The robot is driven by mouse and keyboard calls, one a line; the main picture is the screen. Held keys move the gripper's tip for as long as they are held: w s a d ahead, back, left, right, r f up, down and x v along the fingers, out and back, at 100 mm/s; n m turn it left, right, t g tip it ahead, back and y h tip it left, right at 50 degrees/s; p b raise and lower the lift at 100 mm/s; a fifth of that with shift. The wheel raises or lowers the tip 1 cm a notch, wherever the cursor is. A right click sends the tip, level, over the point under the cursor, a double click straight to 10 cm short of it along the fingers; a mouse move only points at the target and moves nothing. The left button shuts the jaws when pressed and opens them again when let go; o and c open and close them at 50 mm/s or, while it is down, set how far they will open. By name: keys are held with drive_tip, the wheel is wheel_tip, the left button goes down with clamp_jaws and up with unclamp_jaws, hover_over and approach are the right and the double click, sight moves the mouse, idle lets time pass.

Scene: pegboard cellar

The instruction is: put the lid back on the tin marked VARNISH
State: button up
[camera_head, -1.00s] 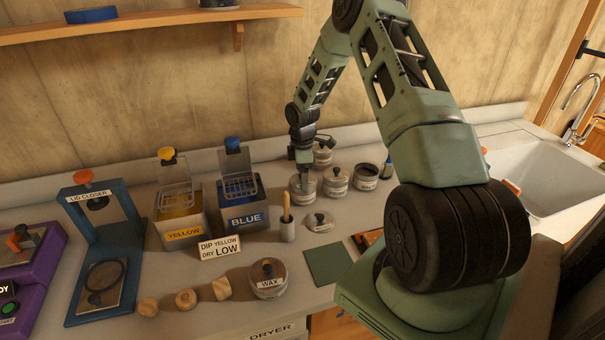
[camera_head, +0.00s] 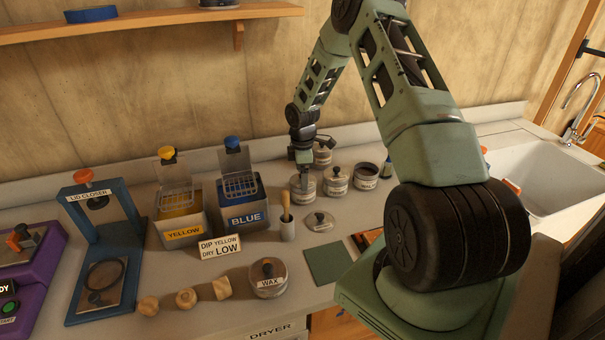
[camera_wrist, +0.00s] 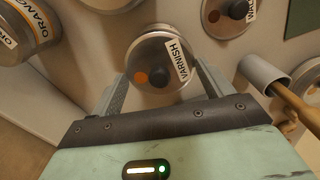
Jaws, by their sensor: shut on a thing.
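A round metal lid with a dark knob, a brown dot and a VARNISH label (camera_wrist: 150,55) sits between the fingers of my gripper (camera_wrist: 161,72) in the wrist view. The gripper is shut on its sides. In the head view my gripper (camera_head: 303,172) is directly over a pale labelled tin (camera_head: 304,189) in the row by the wall. The lid looks level on or just above this tin; I cannot tell whether it is fully seated. The fingers hide part of the tin's top.
A loose knobbed lid (camera_head: 319,222) lies in front, beside the brush holder (camera_head: 288,230). A lidded tin (camera_head: 336,182) and an open dark-filled tin (camera_head: 364,180) stand to the right. An ORANGE tin (camera_wrist: 35,28) is close by in the wrist view. A green mat (camera_head: 325,263) lies nearer.

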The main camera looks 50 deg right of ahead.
drive_tip(key=o, duration=0.9)
drive_tip(key=shift+o, duration=0.2)
drive_tip(key=shift+r, duration=0.15)
drive_tip(key=shift+r+p, duration=2.55)
drive_tip(key=shift+r, duration=0.85)
clamp_jaws()
